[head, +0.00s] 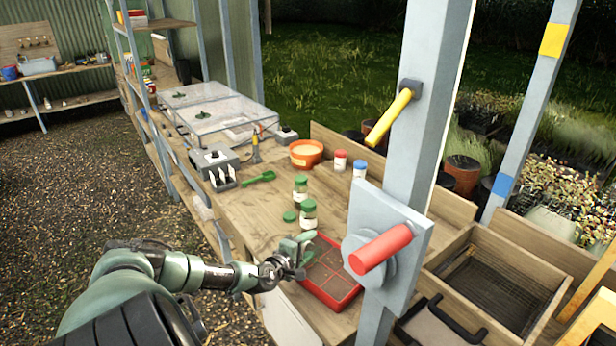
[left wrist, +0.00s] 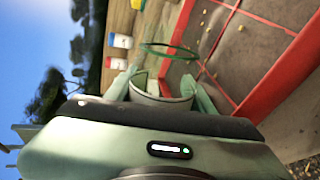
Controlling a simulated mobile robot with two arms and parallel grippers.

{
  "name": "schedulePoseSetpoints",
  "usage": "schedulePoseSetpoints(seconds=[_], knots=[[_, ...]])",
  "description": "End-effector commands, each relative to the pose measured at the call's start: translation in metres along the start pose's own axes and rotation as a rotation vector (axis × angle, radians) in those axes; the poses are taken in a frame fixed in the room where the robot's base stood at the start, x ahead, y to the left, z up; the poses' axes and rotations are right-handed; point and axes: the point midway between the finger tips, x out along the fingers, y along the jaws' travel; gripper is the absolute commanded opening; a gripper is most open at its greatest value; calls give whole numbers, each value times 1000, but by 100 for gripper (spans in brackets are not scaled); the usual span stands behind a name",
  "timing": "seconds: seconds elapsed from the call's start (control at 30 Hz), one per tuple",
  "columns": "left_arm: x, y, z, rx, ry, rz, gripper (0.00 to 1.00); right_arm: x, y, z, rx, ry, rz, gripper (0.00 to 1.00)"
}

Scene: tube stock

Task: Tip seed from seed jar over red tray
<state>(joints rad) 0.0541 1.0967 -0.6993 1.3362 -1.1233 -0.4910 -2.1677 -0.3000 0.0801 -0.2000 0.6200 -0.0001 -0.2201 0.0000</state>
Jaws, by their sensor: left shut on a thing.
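In the head view the jar is mostly hidden by the fingers. The tray has a dark, divided floor, and a few pale specks lie on it in the wrist view. A loose green lid (head: 289,216) lies on the bench. My right gripper is out of view.
Two green-capped jars (head: 308,215) (head: 300,188) stand just behind the tray. A red-capped jar (head: 340,160), a blue-capped jar (head: 359,170), an orange pot (head: 306,153) and a green scoop (head: 259,178) are farther back. A post with a red handle (head: 381,249) rises at the tray's right.

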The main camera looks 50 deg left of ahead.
Motion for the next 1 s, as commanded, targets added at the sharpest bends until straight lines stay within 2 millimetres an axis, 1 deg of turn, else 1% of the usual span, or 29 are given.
schedulePoseSetpoints(seconds=[0.43,0.8,1.0], knots=[[0,0,0,-4,-1,2,0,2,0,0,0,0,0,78],[2,-3,-1,-140,-46,3,0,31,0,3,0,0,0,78],[1,0,0,-189,-62,3,0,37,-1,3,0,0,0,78]])
